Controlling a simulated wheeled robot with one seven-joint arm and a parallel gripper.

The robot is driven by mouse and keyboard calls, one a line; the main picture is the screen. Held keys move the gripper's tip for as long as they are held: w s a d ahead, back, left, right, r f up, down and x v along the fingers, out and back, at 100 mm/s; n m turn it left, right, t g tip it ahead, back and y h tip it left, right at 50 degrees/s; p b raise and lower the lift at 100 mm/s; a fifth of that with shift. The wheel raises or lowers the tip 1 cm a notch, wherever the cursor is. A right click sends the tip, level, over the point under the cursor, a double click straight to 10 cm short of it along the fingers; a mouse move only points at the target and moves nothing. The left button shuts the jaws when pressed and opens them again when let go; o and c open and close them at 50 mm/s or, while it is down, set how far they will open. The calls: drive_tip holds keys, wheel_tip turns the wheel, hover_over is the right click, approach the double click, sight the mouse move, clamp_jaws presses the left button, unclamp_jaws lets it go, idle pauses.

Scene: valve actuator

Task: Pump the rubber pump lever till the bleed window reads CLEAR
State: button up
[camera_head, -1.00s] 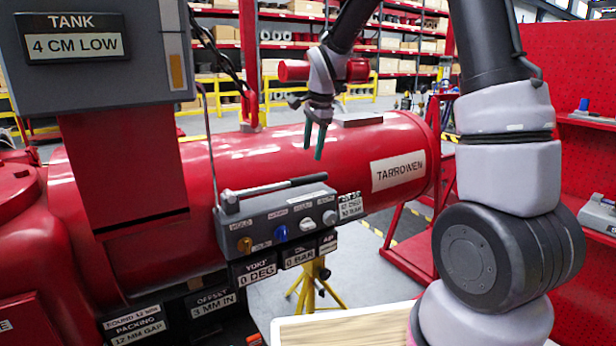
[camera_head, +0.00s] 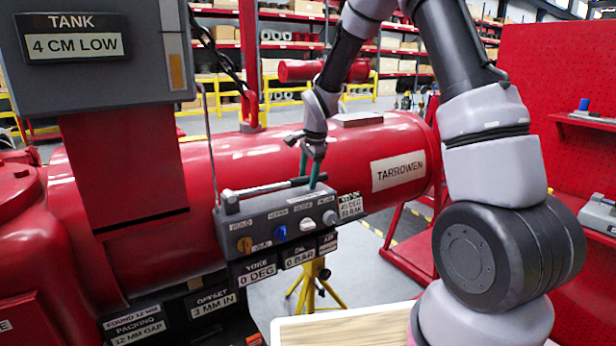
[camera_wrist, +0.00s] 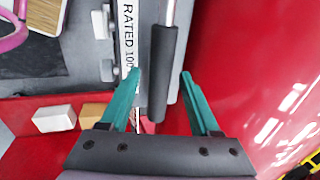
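The pump lever (camera_head: 265,188) lies nearly flat along the top of the grey pump block (camera_head: 270,222), its black rubber grip toward the right. In the wrist view the black grip (camera_wrist: 162,75) lies between the two green fingers of my gripper (camera_wrist: 160,74), with gaps on both sides. My gripper (camera_head: 312,172) is open, pointing down at the grip end in the head view. The small dark panel at the right of the readouts (camera_head: 327,242) seems to read AIR; I cannot tell for sure. Other readouts show 0 DEG (camera_head: 258,272) and 0 BAR (camera_head: 300,256).
The block's front carries gold, blue, white and grey knobs (camera_head: 281,233). Behind it is the large red TARROWEN cylinder (camera_head: 240,165). A grey box with a TANK 4 CM LOW sign (camera_head: 75,45) stands at upper left. A wood-topped table (camera_head: 350,330) is at the bottom.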

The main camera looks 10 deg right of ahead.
clamp_jaws()
idle(1.3)
